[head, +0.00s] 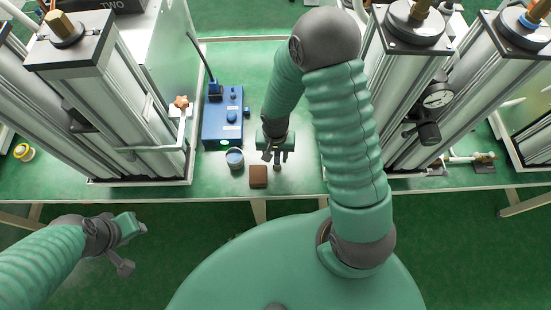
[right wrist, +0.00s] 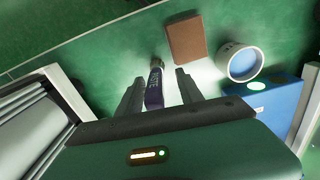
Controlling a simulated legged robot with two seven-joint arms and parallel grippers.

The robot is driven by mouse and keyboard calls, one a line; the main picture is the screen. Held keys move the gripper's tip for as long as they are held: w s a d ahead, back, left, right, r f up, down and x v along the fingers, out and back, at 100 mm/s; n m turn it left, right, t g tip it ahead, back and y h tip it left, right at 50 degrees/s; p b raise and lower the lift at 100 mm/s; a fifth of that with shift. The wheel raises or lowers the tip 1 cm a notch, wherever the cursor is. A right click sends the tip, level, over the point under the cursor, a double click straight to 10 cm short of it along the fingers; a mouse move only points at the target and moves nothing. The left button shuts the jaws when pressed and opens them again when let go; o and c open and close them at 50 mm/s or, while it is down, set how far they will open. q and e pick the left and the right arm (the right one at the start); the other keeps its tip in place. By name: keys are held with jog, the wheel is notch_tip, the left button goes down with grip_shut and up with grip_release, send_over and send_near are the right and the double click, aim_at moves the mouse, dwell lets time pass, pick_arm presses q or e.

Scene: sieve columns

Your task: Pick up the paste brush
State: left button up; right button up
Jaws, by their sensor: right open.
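The paste brush (right wrist: 154,88) shows in the right wrist view as a dark purple handle with pale lettering and a lighter metal-like end. My right gripper (right wrist: 159,88) is open, with one finger on each side of the brush. The brush lies nearer the left finger in that view; I cannot tell whether they touch. In the head view my right gripper (head: 277,156) points down over the green table, and it mostly hides the brush. My left gripper (head: 134,229) is off the table's front edge at lower left, far from the brush; its jaw opening is unclear.
A brown block (head: 258,176) and a small cup with blue contents (head: 235,158) stand close left of my right gripper. A blue device (head: 222,128) with an upright rod is behind the cup. Tall metal columns (head: 110,110) flank both sides. The table's front edge is close.

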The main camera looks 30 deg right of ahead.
notch_tip(320, 180, down, 2)
jog(key=shift+s, duration=0.15)
jog(key=shift+d+f, duration=0.15)
jog(key=shift+d, duration=0.35)
jog(key=c, duration=0.9)
jog(key=shift+a, duration=0.35)
grip_shut()
jog(key=shift+d, duration=0.2)
